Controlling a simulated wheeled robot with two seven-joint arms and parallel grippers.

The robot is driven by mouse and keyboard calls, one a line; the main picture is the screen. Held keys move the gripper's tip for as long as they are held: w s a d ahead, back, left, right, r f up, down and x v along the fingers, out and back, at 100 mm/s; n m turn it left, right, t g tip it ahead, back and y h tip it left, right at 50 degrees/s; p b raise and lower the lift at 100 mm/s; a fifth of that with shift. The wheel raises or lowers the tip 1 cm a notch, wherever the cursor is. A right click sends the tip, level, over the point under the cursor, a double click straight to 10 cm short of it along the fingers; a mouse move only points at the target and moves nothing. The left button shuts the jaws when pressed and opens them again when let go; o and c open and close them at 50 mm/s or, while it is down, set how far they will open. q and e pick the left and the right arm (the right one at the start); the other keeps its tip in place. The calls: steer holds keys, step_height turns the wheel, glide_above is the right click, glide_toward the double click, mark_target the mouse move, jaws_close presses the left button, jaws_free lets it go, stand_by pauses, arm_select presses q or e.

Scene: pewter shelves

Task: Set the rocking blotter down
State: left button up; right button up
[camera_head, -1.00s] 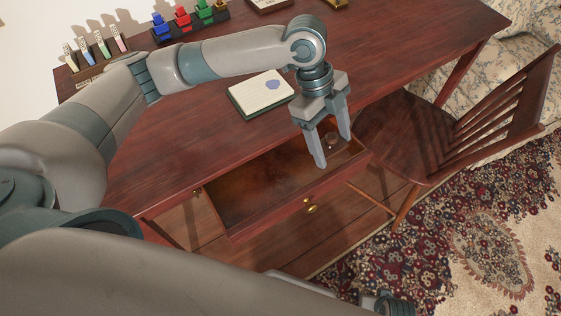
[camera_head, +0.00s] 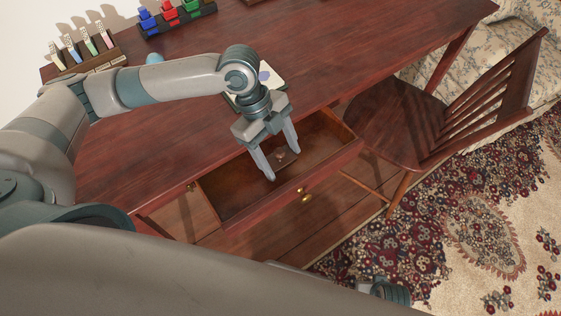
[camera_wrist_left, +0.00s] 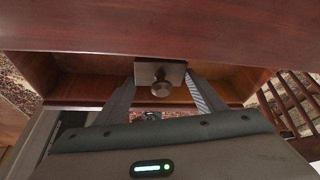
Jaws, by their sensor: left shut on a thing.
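The rocking blotter (camera_wrist_left: 161,75) is a small brown block with a round knob, between my left fingertips in the left wrist view. In the head view it is a small brown shape (camera_head: 284,157), partly hidden by the fingers. My left gripper (camera_head: 283,165) is shut on it and points down over the open desk drawer (camera_head: 228,197). I cannot tell whether the blotter touches the drawer floor.
The desk (camera_head: 150,140) carries a notepad (camera_head: 270,72), partly behind my left arm, and racks of coloured items at the back. The drawer front (camera_head: 290,193) has a brass knob. A wooden chair (camera_head: 400,120) stands close at the right. The drawer's left part looks empty.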

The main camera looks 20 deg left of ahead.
mark_target(280, 164)
arm_select(q)
steer(key=shift+f, duration=2)
steer(key=o, duration=1)
steer(key=shift+f, duration=0.1)
steer(key=shift+v, duration=6.1)
steer(key=shift+d, duration=0.1)
